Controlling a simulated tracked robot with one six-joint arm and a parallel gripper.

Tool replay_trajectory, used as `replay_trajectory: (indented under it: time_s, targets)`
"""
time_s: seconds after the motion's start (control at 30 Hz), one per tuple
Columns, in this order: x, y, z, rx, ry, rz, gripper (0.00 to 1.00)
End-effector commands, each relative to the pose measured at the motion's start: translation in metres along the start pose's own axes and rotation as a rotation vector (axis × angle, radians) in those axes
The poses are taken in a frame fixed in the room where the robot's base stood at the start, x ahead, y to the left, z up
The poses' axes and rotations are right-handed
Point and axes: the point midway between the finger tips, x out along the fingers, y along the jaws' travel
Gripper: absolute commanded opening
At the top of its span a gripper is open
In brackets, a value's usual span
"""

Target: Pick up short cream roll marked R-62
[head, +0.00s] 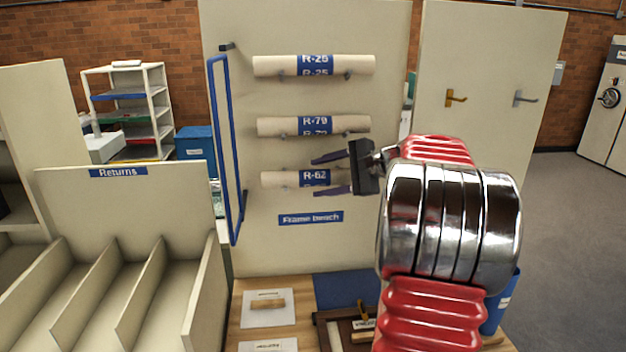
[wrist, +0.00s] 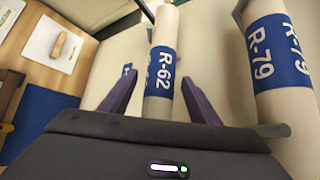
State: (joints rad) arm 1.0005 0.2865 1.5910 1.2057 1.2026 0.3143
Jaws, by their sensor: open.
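The short cream roll marked R-62 (head: 280,178) rests on pegs as the lowest of three rolls on the upright cream panel, with a blue label around it. My gripper (head: 328,174) is open in front of its right part and hides its right end in the head view. In the wrist view the R-62 roll (wrist: 163,65) runs between the two open purple fingers of my gripper (wrist: 160,100). The fingers stand on either side of it, and I see no clear contact. The lower end of the roll is hidden behind my gripper's dark body.
Roll R-79 (head: 270,126) hangs just above, close beside one finger in the wrist view (wrist: 278,70). Roll R-25 or R-26 (head: 280,66) is higher. A blue rail (head: 228,150) stands left. The bench (head: 240,318) below holds a wooden piece and a frame.

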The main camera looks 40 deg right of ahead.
Motion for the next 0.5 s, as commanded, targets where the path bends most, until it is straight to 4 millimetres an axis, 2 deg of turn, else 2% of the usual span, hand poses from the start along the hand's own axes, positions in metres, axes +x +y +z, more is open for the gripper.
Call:
replay_trajectory:
  time_s: [0.5]
  targets:
    - [-0.0002, 0.0000, -0.0001, 0.000, 0.001, 0.000, 0.55]
